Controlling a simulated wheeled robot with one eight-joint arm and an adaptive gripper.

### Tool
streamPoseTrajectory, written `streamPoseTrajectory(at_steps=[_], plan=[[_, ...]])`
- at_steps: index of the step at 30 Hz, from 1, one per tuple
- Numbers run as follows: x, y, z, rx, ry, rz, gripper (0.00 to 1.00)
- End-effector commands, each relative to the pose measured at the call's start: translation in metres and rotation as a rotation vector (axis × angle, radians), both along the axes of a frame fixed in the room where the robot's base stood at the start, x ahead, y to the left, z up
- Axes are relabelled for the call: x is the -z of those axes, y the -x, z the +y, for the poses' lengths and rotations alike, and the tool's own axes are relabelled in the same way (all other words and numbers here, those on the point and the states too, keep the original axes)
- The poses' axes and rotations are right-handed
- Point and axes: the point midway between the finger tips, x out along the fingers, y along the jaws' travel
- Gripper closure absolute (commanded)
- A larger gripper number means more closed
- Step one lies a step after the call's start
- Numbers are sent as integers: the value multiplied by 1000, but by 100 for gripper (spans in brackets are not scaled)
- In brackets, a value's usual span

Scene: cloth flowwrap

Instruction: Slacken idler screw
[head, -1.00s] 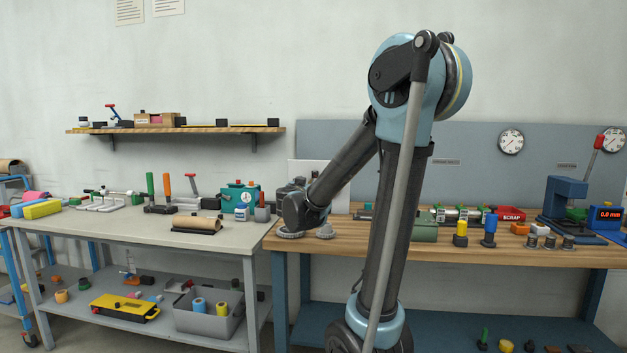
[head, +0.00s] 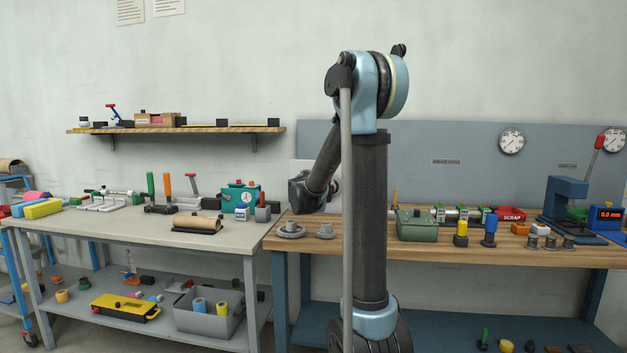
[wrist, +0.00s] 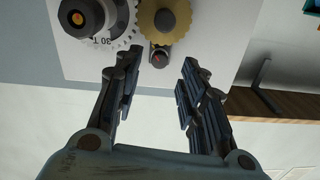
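In the wrist view, a white plate (wrist: 88,62) carries a grey toothed gear (wrist: 129,34) marked "30 T" with a black, orange-centred knob (wrist: 82,14). A brass gear (wrist: 165,17) sits beside it. By the brass gear's lower edge is a small dark fitting with a red centre (wrist: 160,58), which looks like the idler screw. My gripper (wrist: 160,76) is open and empty, its fingers pointing towards that fitting, apart from it.
Two grey gears with hubs (head: 290,230) lie on the wooden bench (head: 420,252) below the plate. A green box (head: 415,228) stands to their right. A wall shelf (head: 180,129) is at upper left; a wooden shelf with a bracket (wrist: 285,106) also shows at the wrist view's right.

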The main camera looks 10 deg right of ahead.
Motion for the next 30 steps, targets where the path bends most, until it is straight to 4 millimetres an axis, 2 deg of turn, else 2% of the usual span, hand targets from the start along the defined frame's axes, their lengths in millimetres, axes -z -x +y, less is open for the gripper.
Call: streamPoseTrajectory(at_steps=[3,9,20,25,30], plan=[[0,-16,-6,1,0,0,62],[0,-31,-11,1,0,0,62],[0,-34,-12,0,0,0,62],[0,-34,-12,0,0,0,99],[0,-34,-12,0,0,0,100]])
